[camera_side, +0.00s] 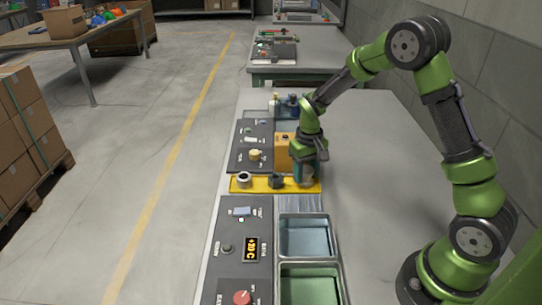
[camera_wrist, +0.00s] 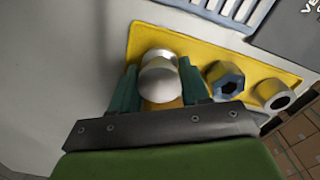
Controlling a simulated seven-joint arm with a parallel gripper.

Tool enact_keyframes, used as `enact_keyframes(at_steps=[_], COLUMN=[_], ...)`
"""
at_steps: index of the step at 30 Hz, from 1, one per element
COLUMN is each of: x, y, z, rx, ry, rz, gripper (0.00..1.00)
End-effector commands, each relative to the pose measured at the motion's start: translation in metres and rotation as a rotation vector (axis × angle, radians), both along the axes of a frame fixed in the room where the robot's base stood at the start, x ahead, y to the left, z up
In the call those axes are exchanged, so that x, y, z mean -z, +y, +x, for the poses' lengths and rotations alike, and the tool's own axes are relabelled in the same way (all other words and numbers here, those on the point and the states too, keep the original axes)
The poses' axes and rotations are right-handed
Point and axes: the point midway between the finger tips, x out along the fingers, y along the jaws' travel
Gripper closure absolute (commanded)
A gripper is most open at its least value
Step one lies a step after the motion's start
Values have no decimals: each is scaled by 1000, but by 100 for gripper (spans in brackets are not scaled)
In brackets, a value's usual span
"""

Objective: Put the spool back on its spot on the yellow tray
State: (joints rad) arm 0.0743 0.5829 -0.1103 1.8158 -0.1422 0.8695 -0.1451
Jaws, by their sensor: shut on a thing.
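The yellow tray (camera_side: 260,187) lies across the bench and fills the upper part of the wrist view (camera_wrist: 207,47). My gripper (camera_side: 308,172) is at the tray's right end in the side view. In the wrist view its teal fingers (camera_wrist: 160,80) are shut on a pale silver round piece, which looks like the spool (camera_wrist: 158,75). The spool's lower end shows pale between the fingers in the side view (camera_side: 307,182). I cannot tell whether it touches the tray. A dark-holed hex nut (camera_wrist: 226,81) and a ring (camera_wrist: 272,94) sit on the tray beside it.
An orange-yellow block (camera_side: 283,151) stands just behind the tray, close to my gripper. Dark panels with knobs (camera_side: 240,215) lie in front and behind. Two open metal bins (camera_side: 304,218) stand nearer the camera. The bench right of the tray (camera_side: 370,200) is clear.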

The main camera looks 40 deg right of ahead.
Motion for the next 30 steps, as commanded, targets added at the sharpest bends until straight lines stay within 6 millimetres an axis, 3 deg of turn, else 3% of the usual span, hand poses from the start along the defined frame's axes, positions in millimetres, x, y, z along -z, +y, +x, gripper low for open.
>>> enact_keyframes(at_steps=[11,12,17,26,30], x=[8,7,7,6,-7], y=[0,0,0,0,0], z=[0,0,0,0,1], rx=[0,0,0,0,1], ry=[1,0,0,0,-4], rz=[0,0,0,0,0], gripper=[88,48,24,24,24])
